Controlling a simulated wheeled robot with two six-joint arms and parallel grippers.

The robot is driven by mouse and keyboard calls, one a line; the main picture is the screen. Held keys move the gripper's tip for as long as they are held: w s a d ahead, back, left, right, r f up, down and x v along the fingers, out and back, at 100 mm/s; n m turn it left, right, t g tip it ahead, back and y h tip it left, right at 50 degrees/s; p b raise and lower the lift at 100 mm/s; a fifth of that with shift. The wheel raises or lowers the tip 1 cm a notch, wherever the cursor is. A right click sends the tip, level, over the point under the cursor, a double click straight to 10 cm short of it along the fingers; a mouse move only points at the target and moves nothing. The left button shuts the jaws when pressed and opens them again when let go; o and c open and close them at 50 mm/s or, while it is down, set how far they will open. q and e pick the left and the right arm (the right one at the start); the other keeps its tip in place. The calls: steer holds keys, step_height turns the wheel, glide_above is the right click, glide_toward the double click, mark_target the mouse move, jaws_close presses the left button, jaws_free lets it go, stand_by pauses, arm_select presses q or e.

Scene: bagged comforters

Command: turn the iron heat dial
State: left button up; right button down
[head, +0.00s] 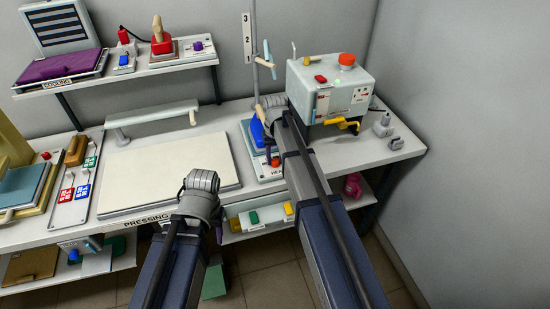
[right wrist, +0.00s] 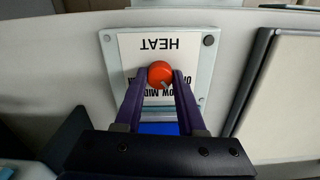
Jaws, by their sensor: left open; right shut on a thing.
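The iron heat dial is a small round orange-red knob (right wrist: 160,74) on a white plate marked HEAT (right wrist: 125,45) in the right wrist view. My right gripper (right wrist: 160,82) is shut on the knob, one finger on each side. In the head view the knob (head: 275,162) shows as a red spot just left of my right arm, on the plate at the table's front edge. A blue iron (head: 258,132) stands behind it, partly hidden by my right gripper (head: 268,108).
The white pressing board (head: 165,170) lies left of the heat plate. A pale machine box (head: 328,85) with a red button stands at the back right. A shelf (head: 120,72) holds several items at the upper left. A thin upright pole (head: 254,60) rises behind the iron.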

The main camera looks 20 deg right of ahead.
mark_target(275, 160)
steer(key=n, duration=0.5)
steer(key=shift+n, duration=0.4)
stand_by(0.4)
steer(key=c, duration=0.5)
jaws_free()
step_height(275, 160, up, 8)
steer(key=p, duration=0.8)
steer(key=shift+f, duration=0.1)
